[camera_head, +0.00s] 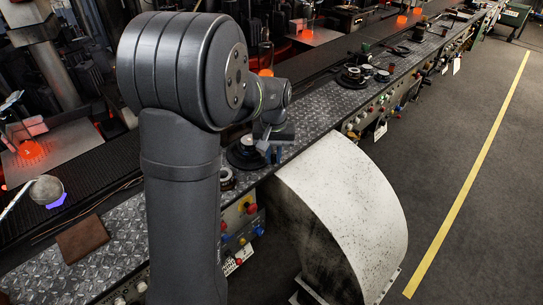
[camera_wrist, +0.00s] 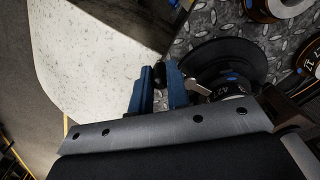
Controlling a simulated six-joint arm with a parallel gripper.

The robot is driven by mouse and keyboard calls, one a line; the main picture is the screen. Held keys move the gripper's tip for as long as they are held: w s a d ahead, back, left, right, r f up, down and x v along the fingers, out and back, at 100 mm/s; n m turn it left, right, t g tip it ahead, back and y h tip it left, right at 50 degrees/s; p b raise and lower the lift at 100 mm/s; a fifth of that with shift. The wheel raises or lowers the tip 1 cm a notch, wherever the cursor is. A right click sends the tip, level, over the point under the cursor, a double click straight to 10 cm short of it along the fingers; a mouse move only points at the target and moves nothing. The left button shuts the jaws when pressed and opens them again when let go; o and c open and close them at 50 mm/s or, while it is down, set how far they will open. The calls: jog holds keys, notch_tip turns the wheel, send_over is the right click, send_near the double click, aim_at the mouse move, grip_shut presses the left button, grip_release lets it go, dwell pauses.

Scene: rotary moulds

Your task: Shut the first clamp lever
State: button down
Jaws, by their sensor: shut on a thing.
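The clamp lever (camera_wrist: 202,88) is a short metal arm that runs from a marked hub beside a round black base (camera_wrist: 235,58). Its dark knob end (camera_wrist: 173,74) lies at the blue fingertips of my gripper (camera_wrist: 158,88) in the wrist view. The gripper is shut on the lever's end, and the fingers partly hide it. In the head view my gripper (camera_head: 275,153) is low over the metal bench, just right of the round black base (camera_head: 242,157). The lever itself is too small and covered to make out there.
A large pale curved housing (camera_head: 345,185) stands right beside the bench, close to my gripper. Buttons and a red knob (camera_head: 251,209) line the bench front. Another round fixture (camera_head: 353,76) sits farther along the diamond-plate top (camera_head: 310,115). A brown pad (camera_head: 82,238) lies at left.

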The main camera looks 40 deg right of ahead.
jog(key=shift+d+n, duration=0.15)
jog(key=shift+n, duration=0.25)
jog(key=c, duration=1.4)
grip_release()
notch_tip(320, 180, up, 18)
jog(key=shift+f, duration=0.25)
jog(key=shift+f, duration=0.1)
notch_tip(320, 180, down, 17)
jog(key=shift+f, duration=0.15)
dwell(0.5)
